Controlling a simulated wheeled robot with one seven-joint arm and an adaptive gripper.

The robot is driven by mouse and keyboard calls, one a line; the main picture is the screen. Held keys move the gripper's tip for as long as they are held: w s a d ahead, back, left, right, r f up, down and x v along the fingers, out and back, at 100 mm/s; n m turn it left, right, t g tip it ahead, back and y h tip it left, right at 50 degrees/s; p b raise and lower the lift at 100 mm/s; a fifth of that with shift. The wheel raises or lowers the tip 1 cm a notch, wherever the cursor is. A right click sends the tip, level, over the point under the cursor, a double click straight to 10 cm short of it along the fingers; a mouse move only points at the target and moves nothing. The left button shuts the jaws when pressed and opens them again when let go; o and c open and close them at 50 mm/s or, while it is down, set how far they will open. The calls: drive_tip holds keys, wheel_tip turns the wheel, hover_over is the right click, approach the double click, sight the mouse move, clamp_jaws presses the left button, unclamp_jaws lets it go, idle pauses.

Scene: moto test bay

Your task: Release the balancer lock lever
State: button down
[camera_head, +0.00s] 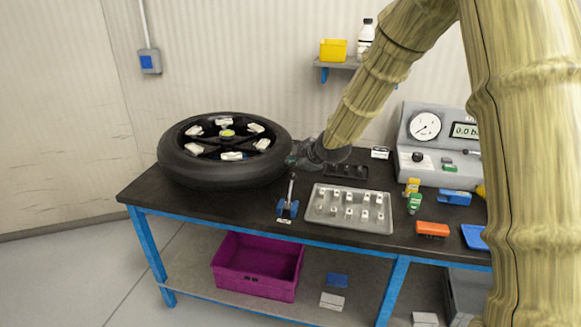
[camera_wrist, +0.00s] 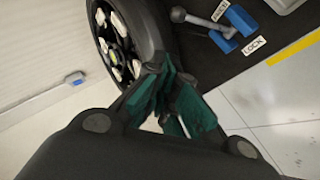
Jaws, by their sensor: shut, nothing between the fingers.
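The balancer lock lever (camera_head: 291,190) stands roughly upright on a blue base (camera_head: 288,209) at the bench's front, just right of the wheel (camera_head: 185,172). In the wrist view its round dark knob (camera_wrist: 178,15) points left from the blue base (camera_wrist: 236,24). A white LOCK label (camera_wrist: 253,45) lies beside the base, and a second small label (camera_wrist: 221,10) is hard to read. My gripper (camera_head: 296,160) is by the wheel's right side, behind and above the lever. Its teal-padded fingers (camera_wrist: 172,76) are shut and empty, apart from the lever in the wrist view.
The black tyre is close beside my fingers. A grey tray (camera_head: 316,211) of small weights lies right of the lever. A black holder (camera_head: 346,170) and a gauge unit (camera_head: 441,178) stand farther back and right. The bench's front edge is close to the lever.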

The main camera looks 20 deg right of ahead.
drive_tip(key=shift+v, duration=1.05)
drive_tip(key=shift+d, duration=0.15)
drive_tip(key=s+a+f+m+g, duration=0.35)
drive_tip(key=s+f, duration=0.75)
drive_tip(key=f, duration=0.5)
drive_tip(key=s+a+f+m+g, duration=0.2)
drive_tip(key=s+a+f+m, duration=0.15)
drive_tip(key=s+f, duration=0.95)
drive_tip(key=s+f+m+g, duration=0.1)
drive_tip(key=s+f+m, duration=0.1)
drive_tip(key=s+f, duration=0.3)
drive_tip(key=s+a+f+m+g+h, duration=0.1)
drive_tip(key=s+f, duration=0.4)
drive_tip(key=s, duration=0.9)
drive_tip(key=s+f+m+g+h, duration=0.1)
drive_tip(key=s+f+m+g, duration=0.2)
drive_tip(key=s+f, duration=0.3)
drive_tip(key=s+m, duration=0.1)
drive_tip(key=s, duration=0.2)
drive_tip(key=shift+s+a, duration=0.15)
drive_tip(key=shift+s, duration=0.15)
